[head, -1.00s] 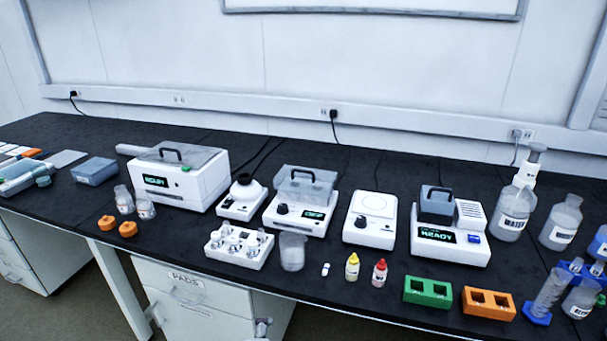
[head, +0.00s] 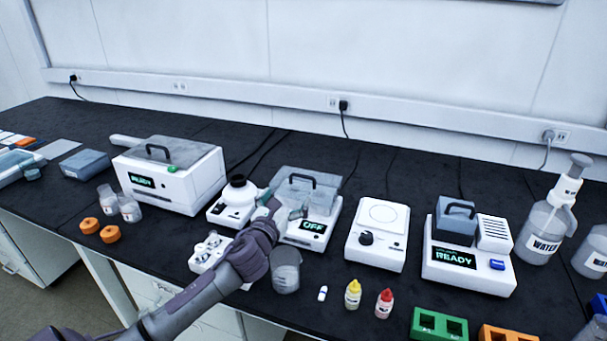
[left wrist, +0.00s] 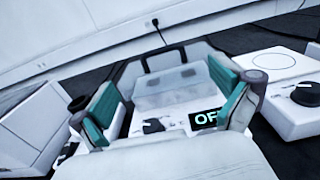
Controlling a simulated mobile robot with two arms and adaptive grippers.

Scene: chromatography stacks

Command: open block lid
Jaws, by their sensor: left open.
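A white device (head: 318,243) with an OFF display and a knob has a see-through lid (head: 318,187) with a black handle. Further right, a white device (head: 468,275) reading READY has a small grey lid (head: 456,222) with a dark handle, also down. My right gripper is not in view.
A white box with a clear lid (head: 180,185) stands at left. A white vial rack (head: 205,252) and a beaker (head: 286,273) stand close to my left forearm. A flat white plate device (head: 378,235) stands right of the OFF device. Dropper bottles (head: 353,294) stand in front.

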